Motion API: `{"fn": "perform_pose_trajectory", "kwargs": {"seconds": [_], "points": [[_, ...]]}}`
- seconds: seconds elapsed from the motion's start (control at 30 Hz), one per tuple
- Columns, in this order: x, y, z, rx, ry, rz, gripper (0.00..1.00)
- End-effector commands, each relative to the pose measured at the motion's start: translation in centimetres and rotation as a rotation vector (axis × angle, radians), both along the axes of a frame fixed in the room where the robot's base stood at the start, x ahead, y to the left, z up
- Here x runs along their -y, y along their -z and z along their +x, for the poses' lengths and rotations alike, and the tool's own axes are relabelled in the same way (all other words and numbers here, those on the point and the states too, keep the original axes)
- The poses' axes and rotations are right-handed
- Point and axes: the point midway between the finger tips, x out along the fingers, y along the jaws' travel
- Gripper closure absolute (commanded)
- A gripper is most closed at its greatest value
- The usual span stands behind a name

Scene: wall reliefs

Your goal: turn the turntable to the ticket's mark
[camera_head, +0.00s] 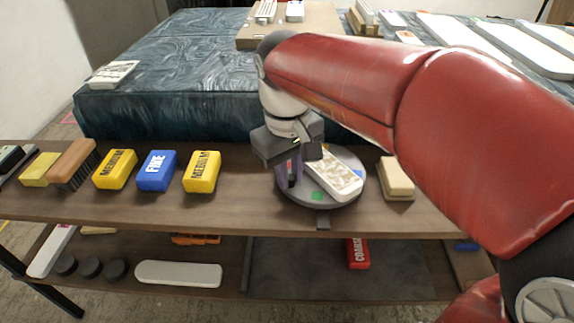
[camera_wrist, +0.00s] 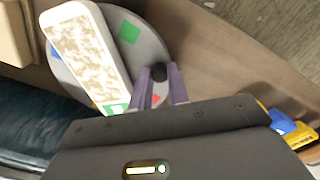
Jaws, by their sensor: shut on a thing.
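The turntable (camera_head: 352,198) is a round grey disc on the wooden shelf top; it also shows in the wrist view (camera_wrist: 79,82). A white panel with a mottled brown relief (camera_head: 336,176) lies across it. A green mark (camera_head: 317,196) is near its front rim. The wrist view shows a green mark (camera_wrist: 129,32), a blue one (camera_wrist: 54,50) and a red one (camera_wrist: 155,99). A green patch (camera_wrist: 115,109) is at the panel's near end; I cannot tell whether it is the ticket. My gripper (camera_head: 289,174) is shut on a dark knob (camera_wrist: 159,72) at the disc's rim.
Yellow and blue blocks (camera_head: 157,170) and a brush (camera_head: 74,163) stand left of the turntable. A beige block (camera_head: 396,179) is close on its right. A small dark tab (camera_head: 323,220) is at its front. A blue-draped table (camera_head: 190,80) stands behind.

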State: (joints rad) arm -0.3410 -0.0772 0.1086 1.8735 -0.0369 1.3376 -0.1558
Motion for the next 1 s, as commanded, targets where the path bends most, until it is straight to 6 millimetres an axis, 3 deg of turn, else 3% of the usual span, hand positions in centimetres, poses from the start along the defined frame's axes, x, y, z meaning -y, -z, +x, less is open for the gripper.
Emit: {"fn": "perform_pose_trajectory", "kwargs": {"seconds": [0.4,1.0], "points": [[0.51,-0.06,-0.69,0.001,-0.116,0.0,1.0],[0.6,-0.05,-0.81,0.001,-0.138,0.0,1.0]]}}
